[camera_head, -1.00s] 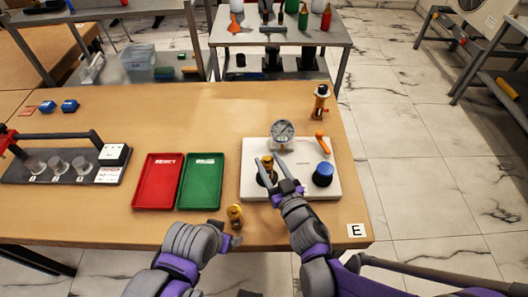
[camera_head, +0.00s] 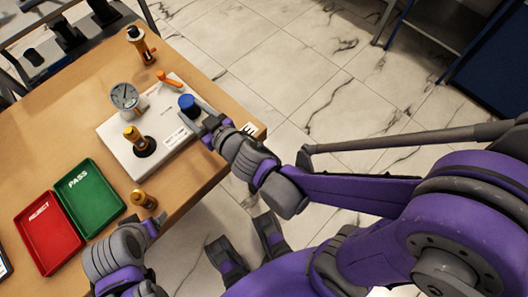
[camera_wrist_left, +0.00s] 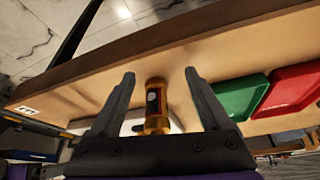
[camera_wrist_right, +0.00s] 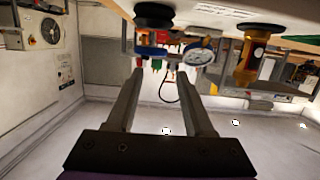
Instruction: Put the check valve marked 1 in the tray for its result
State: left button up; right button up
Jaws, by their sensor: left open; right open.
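One brass check valve (camera_head: 135,137) stands upright in the dark socket of the white gauge rig (camera_head: 117,152). A second brass valve (camera_head: 144,199) stands on the table near its front edge. I cannot read a number on either. My left gripper (camera_wrist_left: 157,75) is open, with the second valve (camera_wrist_left: 156,105) between its fingers in the left wrist view. My right gripper (camera_head: 203,120) is open beside the rig's blue knob (camera_head: 188,103); the knob (camera_wrist_right: 150,40) shows ahead of its fingertips. The green PASS tray (camera_head: 117,208) and red REJECT tray (camera_head: 22,237) lie left of the rig.
The rig carries a round gauge (camera_head: 123,97) and an orange lever (camera_head: 168,79). An orange and black item (camera_head: 141,44) stands at the table's far corner. The table's edge runs close to both grippers, with open floor beyond.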

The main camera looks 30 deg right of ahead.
jog(key=s+d+f+m+g+h, duration=0.1)
jog(key=d, duration=0.2)
jog(key=s+d+f+m+g+h, duration=0.1)
jog(key=d, duration=0.2)
jog(key=s+d+f+g+h, duration=0.1)
jog(key=d+h, duration=0.1)
jog(key=d, duration=0.1)
jog(key=shift+s+d+m, duration=0.4)
jog(key=s+d, duration=0.1)
jog(key=s+f+g, duration=0.1)
jog(key=s+d+g+h, duration=0.1)
jog(key=shift+s+d+f+m, duration=0.3)
jog(key=shift+s, duration=0.05)
jog(key=s+f+g+y, duration=0.1)
jog(key=s+g, duration=0.4)
jog(key=s, duration=0.5)
jog(key=shift+s+d+f, duration=0.35)
jog(key=shift+s+f, duration=0.05)
jog(key=shift+f, duration=0.45)
